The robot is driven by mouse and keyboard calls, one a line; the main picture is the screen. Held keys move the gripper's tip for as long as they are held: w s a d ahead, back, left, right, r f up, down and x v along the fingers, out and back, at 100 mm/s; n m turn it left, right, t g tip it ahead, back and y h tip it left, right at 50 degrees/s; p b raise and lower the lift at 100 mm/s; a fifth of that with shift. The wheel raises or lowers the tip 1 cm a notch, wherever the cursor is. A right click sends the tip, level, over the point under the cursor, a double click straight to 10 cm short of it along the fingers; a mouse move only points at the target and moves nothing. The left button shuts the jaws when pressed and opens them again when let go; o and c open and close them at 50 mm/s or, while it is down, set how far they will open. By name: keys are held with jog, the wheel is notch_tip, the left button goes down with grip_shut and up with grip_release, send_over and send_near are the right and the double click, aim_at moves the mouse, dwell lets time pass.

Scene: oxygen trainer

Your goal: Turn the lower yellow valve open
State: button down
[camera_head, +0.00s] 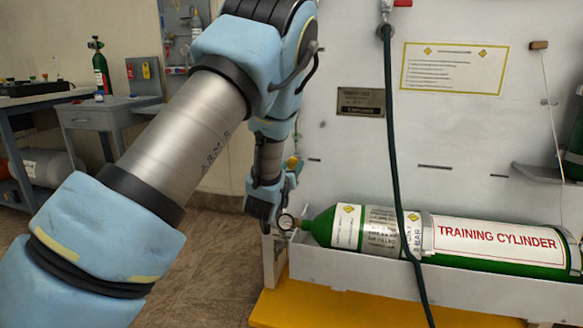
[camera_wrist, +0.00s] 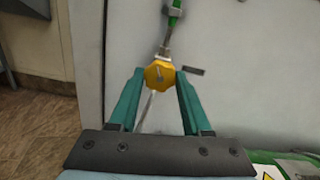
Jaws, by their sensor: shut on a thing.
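In the wrist view the yellow valve (camera_wrist: 159,75) is an eight-sided knob on the pale panel, with a metal fitting and a green part above it. My gripper (camera_wrist: 158,78) is shut on it, one teal finger on each side of the knob. In the head view a small yellow part of the valve (camera_head: 292,162) shows beside my gripper (camera_head: 284,185). My arm hides most of the area around it.
A green training cylinder (camera_head: 470,238) lies in a white trough below and right of the valve. A dark hose (camera_head: 391,130) hangs in front of the panel (camera_head: 350,60). A yellow base (camera_head: 330,308) juts out below. Grey tables (camera_head: 105,110) stand at the left.

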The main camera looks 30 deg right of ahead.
jog(key=shift+n+b, duration=0.6)
jog(key=shift+n, duration=1.7)
jog(key=shift+c, duration=1.8)
grip_release()
jog(key=v, duration=1)
jog(key=shift+s+a+p, duration=0.3)
